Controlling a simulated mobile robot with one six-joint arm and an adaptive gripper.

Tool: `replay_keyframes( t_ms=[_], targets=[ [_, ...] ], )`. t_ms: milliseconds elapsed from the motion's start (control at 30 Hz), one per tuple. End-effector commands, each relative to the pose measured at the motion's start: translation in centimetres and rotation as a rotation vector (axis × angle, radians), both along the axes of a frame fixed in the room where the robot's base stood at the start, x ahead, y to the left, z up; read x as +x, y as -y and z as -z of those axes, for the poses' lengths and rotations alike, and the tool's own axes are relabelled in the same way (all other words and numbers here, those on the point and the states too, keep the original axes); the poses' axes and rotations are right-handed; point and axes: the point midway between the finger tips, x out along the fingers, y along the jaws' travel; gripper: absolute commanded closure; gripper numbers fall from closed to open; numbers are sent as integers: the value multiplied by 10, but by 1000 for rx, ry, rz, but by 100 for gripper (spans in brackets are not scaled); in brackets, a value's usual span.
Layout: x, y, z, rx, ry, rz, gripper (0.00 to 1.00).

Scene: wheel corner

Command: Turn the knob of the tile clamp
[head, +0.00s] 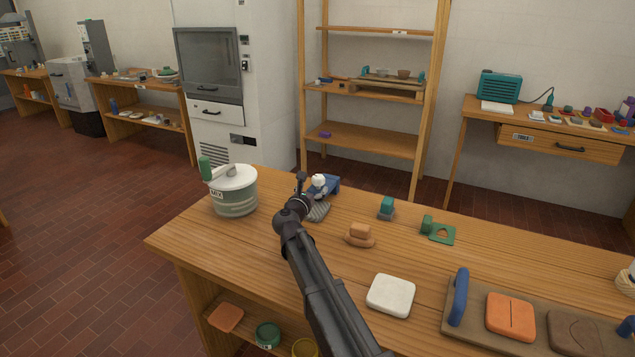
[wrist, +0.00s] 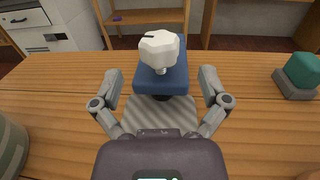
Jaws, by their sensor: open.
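The tile clamp (wrist: 160,81) is a blue block with a white faceted knob (wrist: 158,48) on a short threaded stem, with a dark slot on top of the knob. In the head view the white knob (head: 319,181) and blue clamp (head: 333,185) are at the table's far edge, partly hidden by my arm. My gripper (wrist: 160,74) is open and empty, its two grey fingers apart to the left and right of the clamp on the near side. The knob is beyond the fingertips, and I see no contact. A grey ribbed piece (wrist: 160,117) lies below the clamp, between the fingers.
A lidded pot (head: 235,197) stands left of the clamp. A teal block on a grey base (head: 387,207) and a green piece (head: 440,233) stand to the right.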

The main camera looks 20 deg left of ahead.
Motion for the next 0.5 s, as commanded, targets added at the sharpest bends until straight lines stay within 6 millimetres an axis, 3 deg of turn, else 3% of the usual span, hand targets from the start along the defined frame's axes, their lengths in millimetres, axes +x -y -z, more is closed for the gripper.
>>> replay_keyframes(
  t_ms=[200,500],
  targets=[
    [31,-2,0,0,0,0,5],
    [45,-2,0,0,0,-2,5]
  ],
)
